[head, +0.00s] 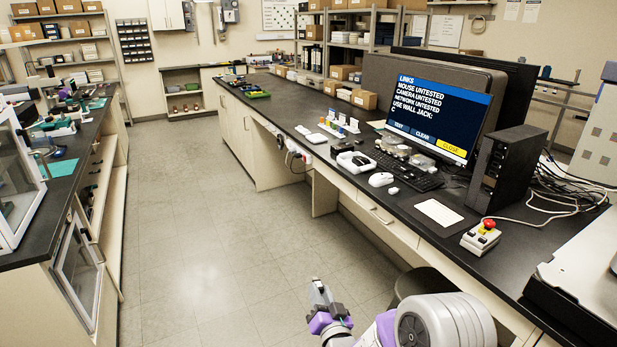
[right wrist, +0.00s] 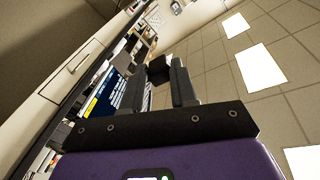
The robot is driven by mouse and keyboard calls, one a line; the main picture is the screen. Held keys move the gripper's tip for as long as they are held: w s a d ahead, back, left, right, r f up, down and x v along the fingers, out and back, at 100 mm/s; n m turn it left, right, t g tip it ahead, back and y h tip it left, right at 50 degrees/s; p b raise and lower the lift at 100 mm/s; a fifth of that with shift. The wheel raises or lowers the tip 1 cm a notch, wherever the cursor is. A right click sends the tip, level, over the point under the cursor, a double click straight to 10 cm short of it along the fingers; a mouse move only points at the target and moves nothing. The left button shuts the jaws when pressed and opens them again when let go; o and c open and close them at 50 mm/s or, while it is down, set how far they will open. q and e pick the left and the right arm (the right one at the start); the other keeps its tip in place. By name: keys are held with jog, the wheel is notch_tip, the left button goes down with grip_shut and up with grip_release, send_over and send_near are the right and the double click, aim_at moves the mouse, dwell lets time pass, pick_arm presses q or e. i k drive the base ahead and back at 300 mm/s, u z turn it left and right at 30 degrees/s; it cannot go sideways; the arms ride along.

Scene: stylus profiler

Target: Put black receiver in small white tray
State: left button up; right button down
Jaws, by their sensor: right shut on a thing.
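My right gripper (head: 321,294) is low in the head view, in front of the desk and over the floor. In the right wrist view its fingers (right wrist: 171,84) are shut on a small black block (right wrist: 158,68), which looks like the black receiver. On the desk, a flat white rectangle (head: 439,212) lies in front of the computer tower. A small white holder with a dark middle (head: 355,161) stands farther left. I cannot tell for sure which of these is the small white tray. My right gripper is apart from both. My left gripper is not in view.
The desk (head: 408,201) also bears a white mouse (head: 381,179), a keyboard (head: 415,174), a monitor (head: 440,105), a black tower (head: 505,170) and a red-button box (head: 481,237). A dark stool (head: 424,281) is by the desk. The floor to the left is clear.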

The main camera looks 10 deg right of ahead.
aim_at(350, 168)
jog(key=u, duration=0.7)
jog(key=i, duration=1.85)
jog(key=z, duration=1.6)
jog(key=i, duration=0.7)
jog(key=z, duration=0.5)
